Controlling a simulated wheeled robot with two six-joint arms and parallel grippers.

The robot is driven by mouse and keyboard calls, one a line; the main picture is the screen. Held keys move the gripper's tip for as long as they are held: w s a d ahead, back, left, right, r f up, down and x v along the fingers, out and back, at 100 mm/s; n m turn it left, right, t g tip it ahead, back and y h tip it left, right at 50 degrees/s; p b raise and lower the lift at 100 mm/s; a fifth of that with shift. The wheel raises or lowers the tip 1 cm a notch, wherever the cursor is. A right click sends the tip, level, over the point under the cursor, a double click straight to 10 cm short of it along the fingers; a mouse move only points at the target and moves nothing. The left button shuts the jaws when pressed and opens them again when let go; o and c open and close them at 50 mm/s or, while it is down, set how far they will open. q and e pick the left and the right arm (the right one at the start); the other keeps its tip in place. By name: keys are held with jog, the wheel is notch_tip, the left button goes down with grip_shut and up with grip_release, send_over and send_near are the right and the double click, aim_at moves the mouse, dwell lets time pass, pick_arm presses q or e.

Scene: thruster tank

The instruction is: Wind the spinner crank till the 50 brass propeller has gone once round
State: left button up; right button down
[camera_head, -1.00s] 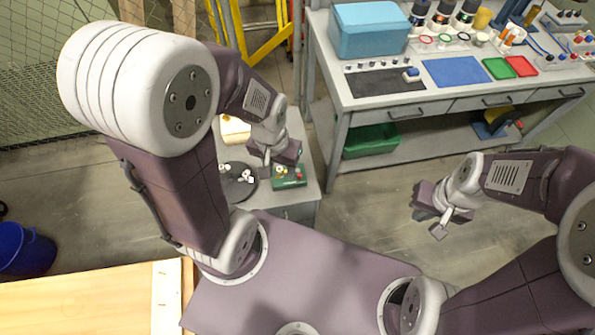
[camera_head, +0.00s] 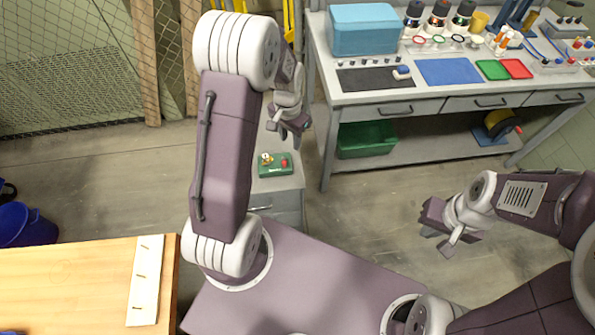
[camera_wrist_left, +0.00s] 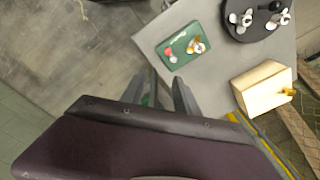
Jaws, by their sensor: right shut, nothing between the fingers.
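A green box (camera_head: 275,165) sits on a small grey cabinet (camera_head: 287,183). It also shows in the left wrist view (camera_wrist_left: 179,38), with a brass-and-white propeller (camera_wrist_left: 197,46) and a red knob (camera_wrist_left: 168,52) on top. I cannot make out which part is the crank. A dark round stand (camera_wrist_left: 262,27) with white-bladed propellers is beside it; in the head view my left arm hides it. My left gripper (camera_head: 295,126) is over the cabinet, apart from the green box. Its fingers (camera_wrist_left: 168,95) are spread and empty. My right gripper (camera_head: 440,240) is shut and empty, over the floor.
A pale wooden box (camera_wrist_left: 263,88) with a brass piece stands beside the round stand. A grey workbench (camera_head: 440,85) with a blue bin (camera_head: 366,32) is behind. A wooden table (camera_head: 70,285) is at the lower left. The floor between the cabinet and my right gripper is clear.

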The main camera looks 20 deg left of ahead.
pick_arm(q)
jog(key=a+f, duration=0.1)
jog(key=s+a+f, duration=0.1)
jog(key=f, duration=0.1)
jog(key=shift+s+a+n+g, duration=0.1)
jog(key=shift+n+g, duration=0.2)
jog(key=shift+a+f, duration=0.2)
jog(key=shift+a, duration=0.1)
send_over(284, 162)
notch_tip(284, 162, down, 4)
jog(key=shift+d+f, duration=0.1)
jog(key=shift+d, duration=0.05)
jog(key=f, duration=0.4)
jog(key=shift+a+f, duration=0.2)
jog(key=shift+a, duration=0.05)
jog(key=shift+d, duration=0.1)
pick_arm(e)
jog(key=shift+a, duration=0.55)
pick_arm(q)
jog(key=shift+c, duration=0.3)
grip_shut()
pick_arm(e)
jog(key=shift+w, duration=0.1)
